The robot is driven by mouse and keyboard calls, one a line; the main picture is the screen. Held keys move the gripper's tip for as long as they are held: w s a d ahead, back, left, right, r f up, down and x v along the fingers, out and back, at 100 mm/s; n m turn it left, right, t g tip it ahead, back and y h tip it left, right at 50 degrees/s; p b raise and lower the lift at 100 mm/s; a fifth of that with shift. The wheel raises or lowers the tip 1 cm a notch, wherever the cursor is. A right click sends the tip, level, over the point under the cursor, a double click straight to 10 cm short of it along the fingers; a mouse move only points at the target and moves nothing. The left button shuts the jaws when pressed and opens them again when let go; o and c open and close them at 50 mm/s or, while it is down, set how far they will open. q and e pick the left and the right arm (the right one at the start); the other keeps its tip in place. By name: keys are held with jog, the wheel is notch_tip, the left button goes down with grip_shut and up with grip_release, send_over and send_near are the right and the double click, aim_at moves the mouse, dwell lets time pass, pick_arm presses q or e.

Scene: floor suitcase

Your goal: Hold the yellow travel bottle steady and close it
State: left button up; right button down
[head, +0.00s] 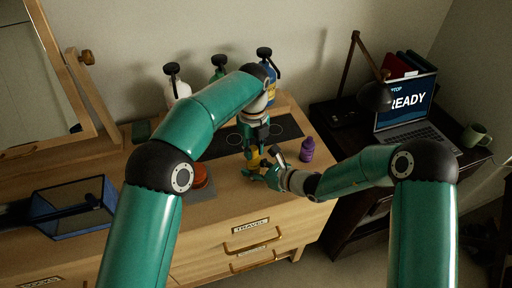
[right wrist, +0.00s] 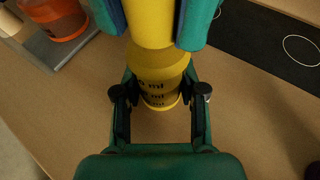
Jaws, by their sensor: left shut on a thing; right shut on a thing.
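The yellow travel bottle (right wrist: 160,90) stands upright with "ml" marks on its side. My right gripper (right wrist: 160,100) is shut on its body from the side; it also shows in the head view (head: 266,172). A brighter yellow cap (right wrist: 152,22) sits right above the bottle, in line with it. My left gripper (head: 254,150) comes down from above and is shut on the cap, its fingers on both sides of it at the top of the right wrist view. I cannot tell whether the cap is fully seated, as the neck is hidden.
A purple bottle (head: 307,149) stands just right of the grippers. An orange jar (head: 201,177) is on a grey tray at left, near a blue bin (head: 75,208). Pump bottles (head: 178,88) stand behind the black mat (head: 285,127). The dresser's front edge is close.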

pick_arm(q)
jog(key=m, duration=0.4)
jog(key=shift+a, duration=0.15)
jog(key=m, duration=0.5)
jog(key=shift+w+a+m, duration=0.1)
jog(key=shift+w+m, duration=0.05)
jog(key=shift+m, duration=0.15)
jog(key=o, duration=0.7)
jog(key=shift+r, duration=0.1)
jog(key=shift+r, duration=2.15)
